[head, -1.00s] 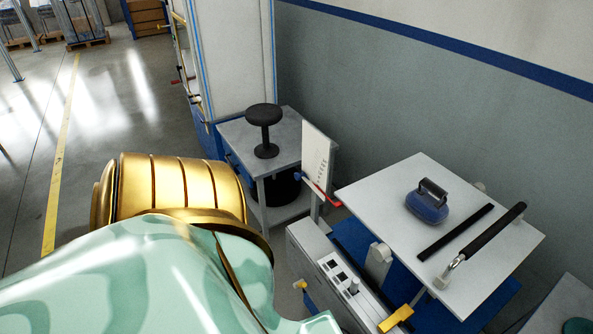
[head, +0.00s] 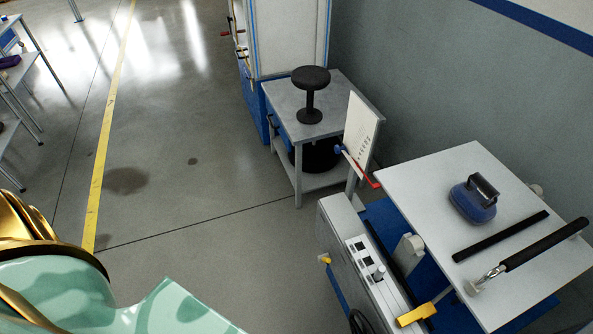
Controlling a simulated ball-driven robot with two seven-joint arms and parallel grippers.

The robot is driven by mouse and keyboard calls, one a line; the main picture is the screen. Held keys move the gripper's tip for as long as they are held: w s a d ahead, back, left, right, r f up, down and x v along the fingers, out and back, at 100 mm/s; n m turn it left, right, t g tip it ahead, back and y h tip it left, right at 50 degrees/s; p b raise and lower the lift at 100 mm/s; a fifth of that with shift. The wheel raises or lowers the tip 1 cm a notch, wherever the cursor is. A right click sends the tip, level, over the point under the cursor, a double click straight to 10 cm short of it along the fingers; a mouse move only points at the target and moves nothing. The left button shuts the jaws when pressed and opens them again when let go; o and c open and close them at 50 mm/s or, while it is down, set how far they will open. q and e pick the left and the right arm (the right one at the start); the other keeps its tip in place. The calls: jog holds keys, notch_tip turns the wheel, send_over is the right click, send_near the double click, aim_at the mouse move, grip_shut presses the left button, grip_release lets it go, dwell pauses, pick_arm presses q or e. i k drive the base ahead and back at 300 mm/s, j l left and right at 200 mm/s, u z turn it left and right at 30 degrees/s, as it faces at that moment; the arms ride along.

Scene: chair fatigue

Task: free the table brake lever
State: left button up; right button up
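A white tilted table (head: 430,172) stands at the right. A yellow handle (head: 416,314) on a metal rod sits at its front left, by the grey control box (head: 362,262). A thin red lever (head: 361,172) with a blue knob (head: 339,149) reaches toward the table's far left corner. A small yellow knob (head: 326,260) sits on the box's left side. I cannot tell for sure which of these is the brake lever. Neither of my grippers is in view; only gold and mint parts of mine show at the lower left.
On the table lie a blue block with a dark handle (head: 473,201), a black bar (head: 501,236) and a black-gripped tool (head: 541,246). A grey side table (head: 345,90) holds a black stool-shaped piece (head: 311,95). The floor (head: 210,220) left of the box is clear.

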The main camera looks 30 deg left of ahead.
aim_at(325, 258)
jog(key=i+u, duration=0.1)
jog(key=u, duration=0.6)
